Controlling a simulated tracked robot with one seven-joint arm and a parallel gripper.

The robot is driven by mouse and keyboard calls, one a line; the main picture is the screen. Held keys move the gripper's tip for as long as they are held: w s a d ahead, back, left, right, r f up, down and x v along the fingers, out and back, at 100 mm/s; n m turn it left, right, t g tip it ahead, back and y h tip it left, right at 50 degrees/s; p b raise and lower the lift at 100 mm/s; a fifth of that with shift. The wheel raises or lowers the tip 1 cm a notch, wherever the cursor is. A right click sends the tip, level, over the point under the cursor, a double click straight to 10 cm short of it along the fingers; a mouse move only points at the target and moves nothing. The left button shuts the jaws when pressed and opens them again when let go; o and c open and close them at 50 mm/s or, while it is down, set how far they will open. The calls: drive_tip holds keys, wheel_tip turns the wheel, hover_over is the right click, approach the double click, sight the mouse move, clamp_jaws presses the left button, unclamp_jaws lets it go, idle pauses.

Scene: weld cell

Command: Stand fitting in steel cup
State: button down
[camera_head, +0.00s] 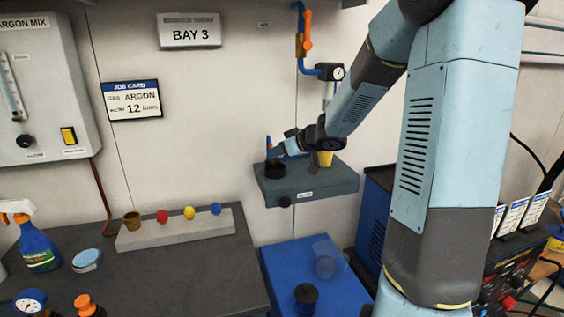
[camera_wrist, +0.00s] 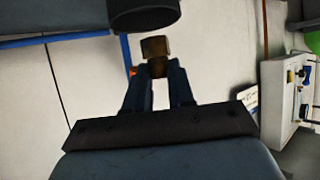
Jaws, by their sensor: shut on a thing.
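My gripper (camera_wrist: 160,72) is shut on a brass-coloured fitting (camera_wrist: 155,47) that sticks out past the fingertips. In the head view, my gripper (camera_head: 276,153) is over the left part of the grey wall shelf, and the fitting cannot be made out there. A dark round cup (camera_head: 275,169), which seems to be the steel cup, stands on that shelf just below my gripper. A dark cylinder (camera_wrist: 144,14), probably the same cup, is close beyond the fitting in the wrist view. I cannot tell whether they touch.
A yellow cup (camera_head: 325,159) stands on the shelf (camera_head: 312,187), close by my wrist. A valve pipe with a gauge (camera_head: 338,73) is above. Below are a blue surface (camera_head: 276,262) with a clear cup (camera_head: 327,258), and a bench (camera_head: 200,269) with a rack (camera_head: 176,232).

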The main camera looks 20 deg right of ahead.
sight(278, 162)
drive_tip(key=shift+w+f, duration=0.4)
drive_tip(key=shift+f, duration=0.15)
drive_tip(key=shift+d+f, duration=0.1)
drive_tip(key=shift+f, duration=1.45)
drive_tip(key=c, duration=1.2)
unclamp_jaws()
drive_tip(key=shift+c, duration=0.2)
